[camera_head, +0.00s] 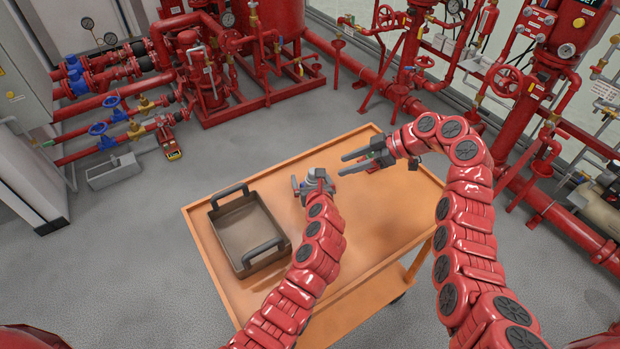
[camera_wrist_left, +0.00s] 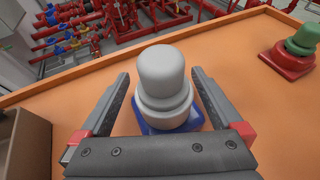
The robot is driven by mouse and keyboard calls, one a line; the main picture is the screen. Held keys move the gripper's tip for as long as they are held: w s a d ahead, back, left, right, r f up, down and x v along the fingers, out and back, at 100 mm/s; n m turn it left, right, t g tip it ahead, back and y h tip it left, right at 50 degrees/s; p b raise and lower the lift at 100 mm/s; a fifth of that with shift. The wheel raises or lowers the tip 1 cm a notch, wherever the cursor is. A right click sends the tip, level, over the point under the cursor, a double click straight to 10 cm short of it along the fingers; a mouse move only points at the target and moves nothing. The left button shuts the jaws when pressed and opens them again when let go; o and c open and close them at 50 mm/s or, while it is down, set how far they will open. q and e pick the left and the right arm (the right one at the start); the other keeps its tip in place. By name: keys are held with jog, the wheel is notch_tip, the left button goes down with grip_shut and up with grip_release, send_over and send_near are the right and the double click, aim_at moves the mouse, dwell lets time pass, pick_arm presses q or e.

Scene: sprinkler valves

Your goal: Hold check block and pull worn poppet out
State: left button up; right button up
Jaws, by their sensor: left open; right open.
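In the left wrist view a grey, round-topped plug (camera_wrist_left: 163,78) stands upright in a blue block (camera_wrist_left: 150,128) on the orange cart top. I cannot tell whether this plug is the worn poppet. My left gripper (camera_wrist_left: 158,85) is open, with one finger on each side of the plug; contact is not clear. In the head view my left gripper (camera_head: 314,186) is low over the cart and hides most of the block. A red block (camera_wrist_left: 286,62) with a green plug (camera_wrist_left: 303,40) stands farther right. My right gripper (camera_head: 355,160) is open and empty, pointing left above the cart.
A dark tray (camera_head: 229,193) with two handles sits on the left of the orange cart (camera_head: 352,242). The cart has a raised rim. Its front right top is clear. Red pipes and valves (camera_head: 200,75) stand on the floor behind.

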pick_arm(q)
grip_shut()
jog(key=shift+c, duration=1.7)
grip_release()
jog(key=shift+f, duration=0.1)
jog(key=c, duration=0.9)
jog(key=shift+s, duration=0.1)
jog(key=shift+f, duration=0.1)
